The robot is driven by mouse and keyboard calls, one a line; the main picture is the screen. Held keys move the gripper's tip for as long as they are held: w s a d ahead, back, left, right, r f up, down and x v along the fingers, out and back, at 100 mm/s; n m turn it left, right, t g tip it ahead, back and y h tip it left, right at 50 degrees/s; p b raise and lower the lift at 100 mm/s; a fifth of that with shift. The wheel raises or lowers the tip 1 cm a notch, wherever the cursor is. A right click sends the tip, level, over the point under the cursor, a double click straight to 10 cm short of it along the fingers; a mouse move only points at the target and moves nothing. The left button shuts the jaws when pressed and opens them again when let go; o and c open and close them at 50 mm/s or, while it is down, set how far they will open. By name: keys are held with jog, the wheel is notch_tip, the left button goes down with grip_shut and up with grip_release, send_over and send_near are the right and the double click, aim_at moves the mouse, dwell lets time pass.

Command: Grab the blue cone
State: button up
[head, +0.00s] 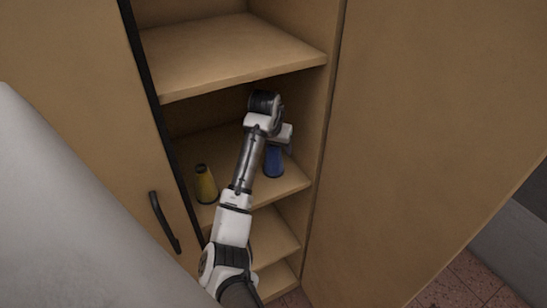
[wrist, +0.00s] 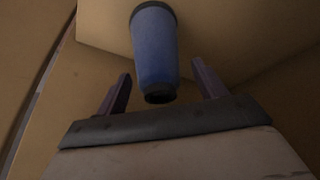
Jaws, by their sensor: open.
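The blue cone (head: 273,161) stands on a middle shelf of the cupboard, on the right side, partly hidden by my arm in the head view. In the wrist view the blue cone (wrist: 155,48) is a tapered body with dark ends, in line with the gap between the fingers. My gripper (wrist: 160,88) is open, with one finger on each side of that gap. No contact with the cone can be made out. In the head view my gripper is mostly hidden behind my wrist, just above the cone.
Another shelf (head: 230,52) is above, and lower shelves (head: 272,240) are below. The cupboard's right wall is close to my wrist. A door with a black handle (head: 164,222) is at the left.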

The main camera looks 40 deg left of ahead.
jog(key=shift+w+f, duration=0.1)
jog(key=shift+f, duration=0.15)
jog(key=c, duration=1.2)
jog(key=shift+o, duration=0.2)
jog(key=shift+r, duration=0.15)
